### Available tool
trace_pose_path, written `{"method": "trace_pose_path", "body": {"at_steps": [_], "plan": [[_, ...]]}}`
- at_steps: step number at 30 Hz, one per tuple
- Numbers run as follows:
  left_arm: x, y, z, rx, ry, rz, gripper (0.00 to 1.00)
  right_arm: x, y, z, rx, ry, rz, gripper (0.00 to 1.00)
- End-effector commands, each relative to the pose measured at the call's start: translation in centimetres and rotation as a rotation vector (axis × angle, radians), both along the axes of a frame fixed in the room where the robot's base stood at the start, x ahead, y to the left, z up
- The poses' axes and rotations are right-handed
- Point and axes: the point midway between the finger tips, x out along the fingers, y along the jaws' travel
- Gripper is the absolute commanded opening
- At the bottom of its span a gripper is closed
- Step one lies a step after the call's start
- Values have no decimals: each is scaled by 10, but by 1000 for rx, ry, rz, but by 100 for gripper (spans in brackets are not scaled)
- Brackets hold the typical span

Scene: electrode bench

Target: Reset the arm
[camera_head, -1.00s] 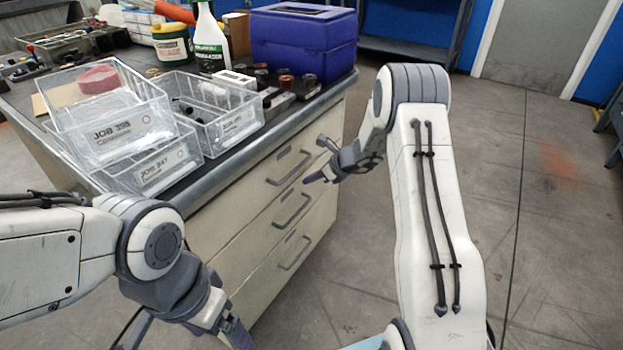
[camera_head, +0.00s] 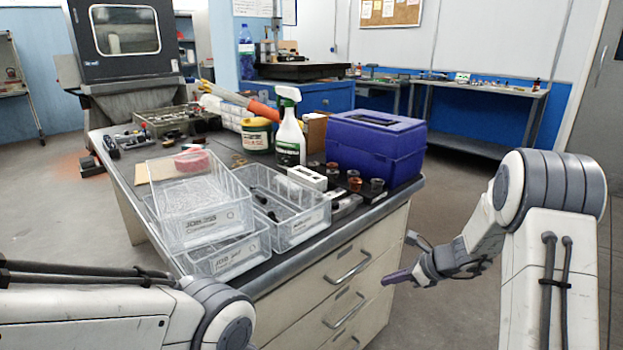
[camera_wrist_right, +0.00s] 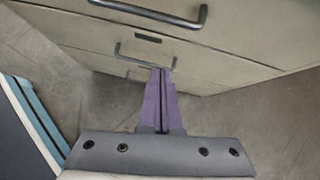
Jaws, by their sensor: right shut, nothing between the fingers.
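My right gripper (camera_head: 400,277) is in front of the bench drawers, below the bench top and apart from the handles in the head view. In the right wrist view its purple fingers (camera_wrist_right: 161,100) are together with nothing between them. My left arm (camera_head: 120,315) comes in at the lower left of the head view; its gripper is below the picture edge.
The bench (camera_head: 385,215) carries clear job trays (camera_head: 215,258), a spray bottle (camera_head: 290,140), a blue box (camera_head: 375,150) and several small electrode pieces. Drawer handles (camera_head: 348,268) stick out of its front. Floor to the right of the bench is open.

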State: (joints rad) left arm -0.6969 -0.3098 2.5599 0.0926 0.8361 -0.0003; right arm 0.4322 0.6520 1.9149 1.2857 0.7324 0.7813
Motion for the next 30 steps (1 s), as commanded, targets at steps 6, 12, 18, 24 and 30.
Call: {"method": "trace_pose_path", "body": {"at_steps": [6,12,18,24,30], "plan": [[0,0,0,0,0,0,90,-68,134,47,-226,-127,655,0],[0,0,0,0,0,0,90,-189,218,79,-464,-332,1428,0],[0,0,0,0,0,0,90,-281,229,90,-646,-539,2048,0],[0,0,0,0,0,0,90,-333,215,93,-775,-711,2482,0],[0,0,25,0,0,0,90,-349,203,119,-842,-796,2689,0]]}}
